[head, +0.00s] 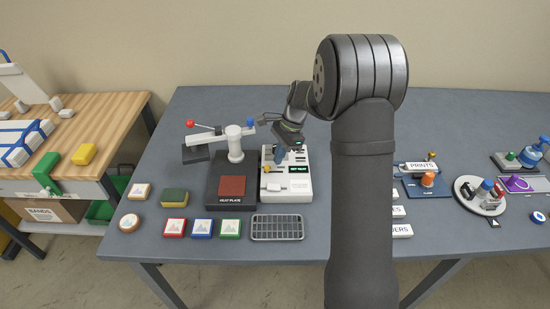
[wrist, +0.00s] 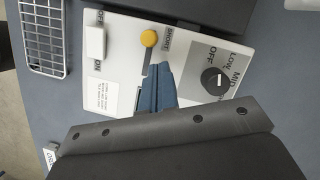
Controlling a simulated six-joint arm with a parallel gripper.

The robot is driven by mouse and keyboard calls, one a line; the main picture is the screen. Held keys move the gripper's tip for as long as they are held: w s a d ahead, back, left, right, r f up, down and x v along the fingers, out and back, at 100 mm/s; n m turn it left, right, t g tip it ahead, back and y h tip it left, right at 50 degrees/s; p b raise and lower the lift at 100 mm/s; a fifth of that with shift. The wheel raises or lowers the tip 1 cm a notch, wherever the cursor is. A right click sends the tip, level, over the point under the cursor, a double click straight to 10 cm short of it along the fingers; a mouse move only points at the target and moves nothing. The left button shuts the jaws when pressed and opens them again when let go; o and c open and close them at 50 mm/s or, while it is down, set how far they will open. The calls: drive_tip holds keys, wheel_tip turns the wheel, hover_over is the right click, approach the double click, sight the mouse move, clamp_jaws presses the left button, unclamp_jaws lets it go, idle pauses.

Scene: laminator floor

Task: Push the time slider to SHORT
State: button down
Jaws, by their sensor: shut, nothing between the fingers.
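The time slider's yellow knob (wrist: 148,38) sits at the upper end of a dark slot in a white control panel (wrist: 125,25). A small sideways label beside the knob appears to read SHORT. In the head view the panel (head: 292,195) stands on the table, with the yellow knob (head: 267,169) at its left side. My gripper (wrist: 158,68) is shut and empty, its blue fingers over the slot just below the knob. A gap shows between fingertips and knob in the wrist view. The slot's lower part is hidden behind the fingers. In the head view my gripper (head: 280,162) is over the panel.
On the panel, a black dial (wrist: 214,80) is right of the fingers and a white switch (wrist: 95,42) is left of the slot. A heat plate (head: 232,187) with a lever press stands left of the panel. A wire rack (head: 277,228) lies in front.

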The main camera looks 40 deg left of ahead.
drive_tip(key=shift+w+d+r, duration=0.1)
drive_tip(key=shift+w+d, duration=0.1)
drive_tip(key=shift+w, duration=0.4)
drive_tip(key=shift+w+d+r, duration=0.1)
drive_tip(key=shift+w+d, duration=0.1)
drive_tip(key=shift+w, duration=0.4)
drive_tip(key=v, duration=1)
drive_tip(key=shift+s+f, duration=0.15)
drive_tip(key=shift+f, duration=0.05)
drive_tip(key=x, duration=0.9)
drive_tip(key=shift+s+f, duration=0.15)
drive_tip(key=shift+f, duration=0.1)
drive_tip(key=shift+s+a+f, duration=0.1)
drive_tip(key=shift+s+a, duration=0.1)
drive_tip(key=shift+s, duration=0.4)
drive_tip(key=shift+s+a+f, duration=0.1)
drive_tip(key=shift+s+a, duration=0.1)
drive_tip(key=shift+s, duration=0.35)
drive_tip(key=shift+s+a+f, duration=0.1)
drive_tip(key=shift+s+a, duration=0.2)
drive_tip(key=shift+s, duration=0.5)
